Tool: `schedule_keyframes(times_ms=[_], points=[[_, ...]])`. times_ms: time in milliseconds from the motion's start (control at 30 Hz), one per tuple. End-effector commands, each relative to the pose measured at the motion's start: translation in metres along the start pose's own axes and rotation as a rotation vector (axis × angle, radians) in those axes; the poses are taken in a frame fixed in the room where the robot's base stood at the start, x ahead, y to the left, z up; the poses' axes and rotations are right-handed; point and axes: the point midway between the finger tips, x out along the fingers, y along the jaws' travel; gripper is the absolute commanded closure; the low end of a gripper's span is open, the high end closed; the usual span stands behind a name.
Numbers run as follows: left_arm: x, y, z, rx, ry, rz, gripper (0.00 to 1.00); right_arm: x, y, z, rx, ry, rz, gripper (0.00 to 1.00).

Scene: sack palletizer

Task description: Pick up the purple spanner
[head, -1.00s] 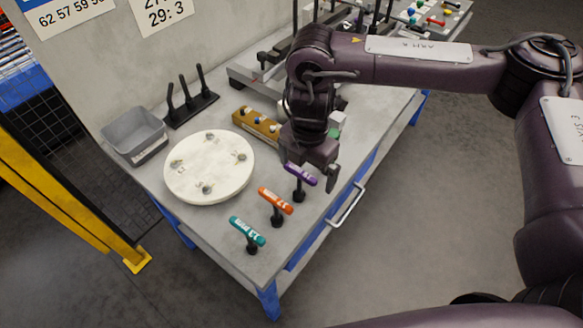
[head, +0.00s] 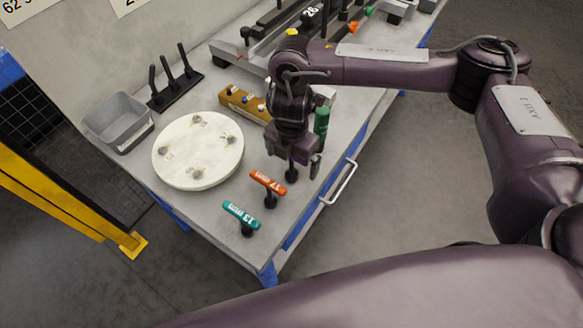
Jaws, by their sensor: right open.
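My right gripper (head: 294,166) is open and points down over the black post (head: 291,174) near the front edge of the table. In the earlier picture the purple spanner lay across the top of this post. Now the gripper covers that place and I cannot make out the spanner, nor whether the fingers touch it. The orange spanner (head: 268,182) and the teal spanner (head: 241,214) rest on their own posts, to the left and nearer. My left gripper is not in view.
A round pale plate (head: 198,150) with several fittings lies left of the spanners. Behind are a grey bin (head: 119,123), a black pronged rack (head: 176,93) and a yellow-brown block (head: 243,105). A green cylinder (head: 322,120) stands close behind the gripper. A handle (head: 340,184) juts from the table's front.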

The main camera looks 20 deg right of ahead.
Motion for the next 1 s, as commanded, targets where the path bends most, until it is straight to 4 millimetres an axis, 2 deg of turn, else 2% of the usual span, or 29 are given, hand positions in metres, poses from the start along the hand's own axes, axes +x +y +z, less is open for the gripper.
schedule_keyframes(times_ms=[167, 200, 500, 800, 1000], points=[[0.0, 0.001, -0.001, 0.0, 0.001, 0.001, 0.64, 0.001, 0.0, 0.0, -0.001, 0.0, 0.0, 0.0], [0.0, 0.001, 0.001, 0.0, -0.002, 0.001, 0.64, 0.001, 0.0, 0.0, -0.001, 0.0, 0.0, 0.03], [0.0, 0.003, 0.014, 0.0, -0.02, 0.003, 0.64, 0.0, 0.0, 0.0, -0.001, 0.0, 0.001, 0.39], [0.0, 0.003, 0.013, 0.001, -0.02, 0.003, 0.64, -0.003, 0.001, 0.0, -0.001, 0.0, 0.002, 0.39], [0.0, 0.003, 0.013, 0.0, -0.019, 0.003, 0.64, -0.024, 0.001, 0.0, -0.002, -0.002, 0.004, 0.39]])
